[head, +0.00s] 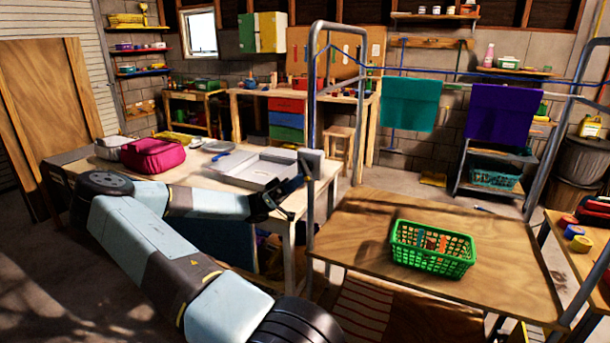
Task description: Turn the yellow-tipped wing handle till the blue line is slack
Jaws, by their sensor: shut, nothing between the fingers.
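A blue line (455,72) runs from the left upright of a grey metal frame (313,95) toward its right side. A teal cloth (411,104) and a purple cloth (500,113) hang from it. A small grey block (312,163) sits on the left upright, level with the table. I cannot make out a yellow-tipped wing handle; it may be hidden or too small to tell. My gripper (296,187) is dark, shut and empty, just left of and below the grey block. Whether it touches the block or upright is unclear.
A green basket (432,249) with small items stands on a wooden board (370,225) at the front right. A table on the left holds a magenta bag (153,155) and a grey tray (262,169). A workbench (255,92) stands behind.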

